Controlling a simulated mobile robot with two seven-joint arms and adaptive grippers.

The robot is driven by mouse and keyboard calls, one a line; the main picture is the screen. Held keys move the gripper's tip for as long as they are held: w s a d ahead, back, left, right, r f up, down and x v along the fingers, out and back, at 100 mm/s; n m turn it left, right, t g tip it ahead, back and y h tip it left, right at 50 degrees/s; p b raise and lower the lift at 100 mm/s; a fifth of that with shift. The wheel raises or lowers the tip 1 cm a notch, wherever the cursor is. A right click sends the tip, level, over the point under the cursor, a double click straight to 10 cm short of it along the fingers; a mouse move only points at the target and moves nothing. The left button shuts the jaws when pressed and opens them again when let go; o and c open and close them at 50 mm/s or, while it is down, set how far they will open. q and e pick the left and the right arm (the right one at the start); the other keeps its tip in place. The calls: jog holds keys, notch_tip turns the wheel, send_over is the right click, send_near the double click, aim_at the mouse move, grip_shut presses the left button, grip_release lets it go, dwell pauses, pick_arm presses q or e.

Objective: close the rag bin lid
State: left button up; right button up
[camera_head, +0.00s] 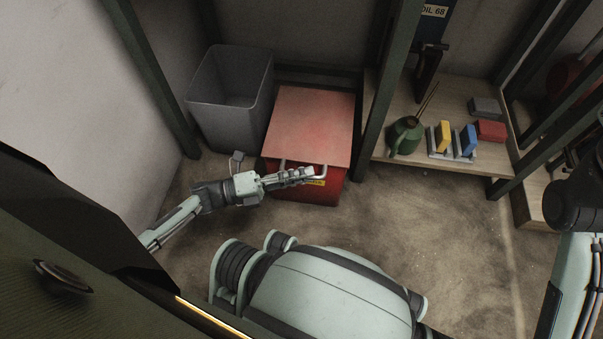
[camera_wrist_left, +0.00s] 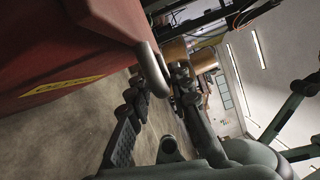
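The rag bin (camera_head: 300,191) is a red box with a yellow label, standing on the floor between a grey bin and a shelf. Its pinkish-red lid (camera_head: 312,125) lies over the top; I cannot tell whether it is fully seated. A grey bar handle (camera_head: 322,172) sticks out at the front, and the handle also shows in the left wrist view (camera_wrist_left: 151,70). My left gripper (camera_head: 308,173) is at the front of the bin by this handle. In the left wrist view its fingers (camera_wrist_left: 158,82) are apart, with the handle's end between or just beyond their tips. My right gripper is out of view.
A tall open grey bin (camera_head: 229,95) stands left of the rag bin. A wooden shelf (camera_head: 440,168) to the right holds a green oil can (camera_head: 405,136) and small yellow, blue and red boxes. Dark posts flank the bin. The concrete floor in front (camera_head: 430,225) is clear.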

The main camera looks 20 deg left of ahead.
pick_arm(q)
jog(key=v, duration=1.2)
jog(key=shift+w+f, duration=0.1)
